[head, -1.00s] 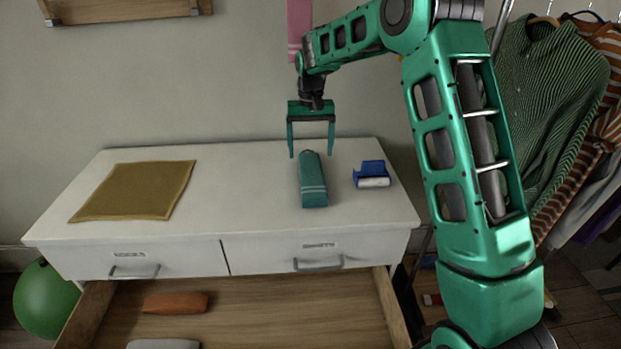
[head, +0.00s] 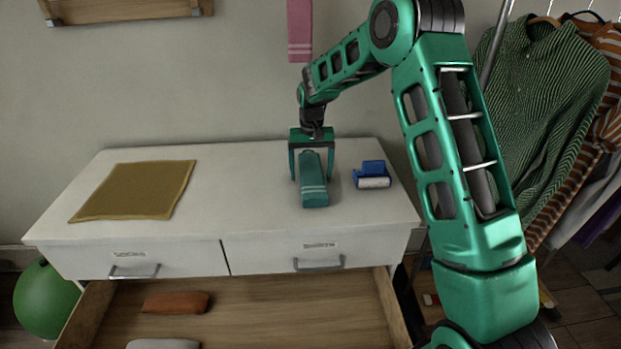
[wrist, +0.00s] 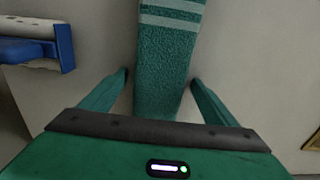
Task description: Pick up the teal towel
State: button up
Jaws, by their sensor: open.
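The teal towel (head: 313,186) lies folded long and narrow on the white dresser top, with pale stripes near its front end. In the wrist view the towel (wrist: 165,55) runs up from between the fingers. My gripper (head: 311,178) is open, with one finger on each side of the towel's far part. In the wrist view my gripper (wrist: 158,78) shows a gap between each finger and the towel. Whether the fingertips touch the dresser top cannot be told.
A blue object with a white roll (head: 372,175) lies just right of the towel. A mustard cloth (head: 135,190) lies flat at the left of the dresser (head: 235,225). An open drawer below holds a rust-coloured roll (head: 176,302) and a grey one (head: 163,344). A pink towel (head: 300,30) hangs behind.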

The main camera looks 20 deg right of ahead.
jog(key=c, duration=1.3)
jog(key=shift+o, duration=0.2)
jog(key=shift+r, duration=0.15)
